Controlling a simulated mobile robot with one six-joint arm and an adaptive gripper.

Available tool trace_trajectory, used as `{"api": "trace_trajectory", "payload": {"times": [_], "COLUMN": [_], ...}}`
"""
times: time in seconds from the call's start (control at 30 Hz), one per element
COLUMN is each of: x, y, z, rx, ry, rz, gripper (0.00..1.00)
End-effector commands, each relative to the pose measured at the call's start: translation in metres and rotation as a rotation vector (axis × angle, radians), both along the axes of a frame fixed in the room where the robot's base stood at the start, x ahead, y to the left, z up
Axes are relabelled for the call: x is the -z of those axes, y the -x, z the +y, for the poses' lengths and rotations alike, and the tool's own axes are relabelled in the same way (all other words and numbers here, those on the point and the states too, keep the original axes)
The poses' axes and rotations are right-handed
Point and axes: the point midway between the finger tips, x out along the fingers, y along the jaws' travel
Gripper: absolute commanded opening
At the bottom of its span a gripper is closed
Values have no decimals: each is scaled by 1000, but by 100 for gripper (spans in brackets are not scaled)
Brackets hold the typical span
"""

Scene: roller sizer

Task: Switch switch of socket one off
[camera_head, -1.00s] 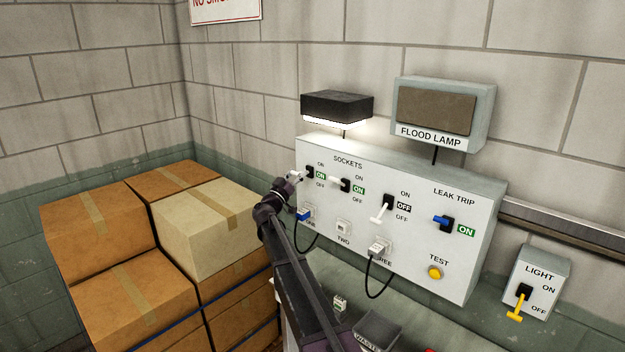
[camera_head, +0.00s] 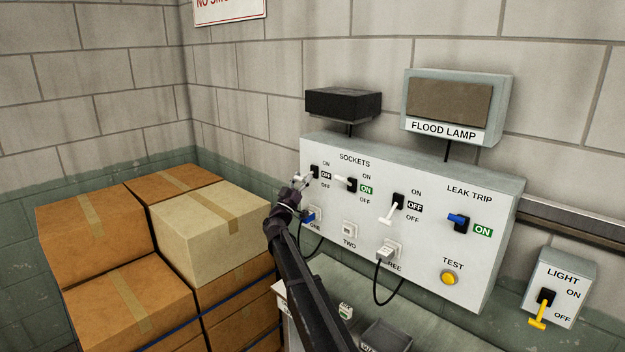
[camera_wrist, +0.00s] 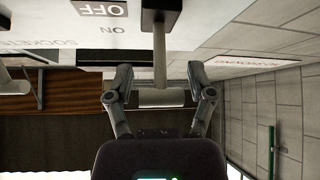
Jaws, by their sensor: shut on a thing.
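The socket one switch (camera_head: 314,172) is at the upper left of the white panel (camera_head: 425,262). Its indicator (camera_head: 326,175) now reads a dark OFF, and the wrist view shows the same OFF indicator (camera_wrist: 99,8). My gripper (camera_head: 299,186) is at this switch, its fingers partly hidden by my arm. In the wrist view my gripper (camera_wrist: 160,97) is shut on the white crossbar of the switch lever (camera_wrist: 160,60), with one finger at each end. The blue plug (camera_head: 309,216) is in socket one, just below.
The socket two switch (camera_head: 351,184) shows green ON, close right of my gripper. The socket three switch (camera_head: 398,203) shows OFF. A leak trip switch (camera_head: 460,222), test button (camera_head: 449,278) and light switch (camera_head: 543,302) lie right. Cardboard boxes (camera_head: 210,232) stand left.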

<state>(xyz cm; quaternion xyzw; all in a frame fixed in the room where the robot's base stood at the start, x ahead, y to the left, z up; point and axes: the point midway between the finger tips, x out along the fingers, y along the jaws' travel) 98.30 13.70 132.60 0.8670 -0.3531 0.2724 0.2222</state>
Motion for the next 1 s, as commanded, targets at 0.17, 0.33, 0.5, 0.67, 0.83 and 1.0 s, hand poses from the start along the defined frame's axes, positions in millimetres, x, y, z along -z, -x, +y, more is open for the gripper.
{"api": "trace_trajectory", "payload": {"times": [0.17, 0.33, 0.5, 0.67, 0.83, 1.0], "x": [0, 0, 0, 0, 0, 4], "y": [2, 2, 2, 2, 3, 6], "z": [6, 8, 7, 6, 5, 5], "rx": [-9, -10, -8, -7, -6, 2], "ry": [-1, 0, 0, 1, 0, -13], "rz": [0, 0, 0, 0, 1, 20], "gripper": [9, 94, 100, 100, 61, 10]}}
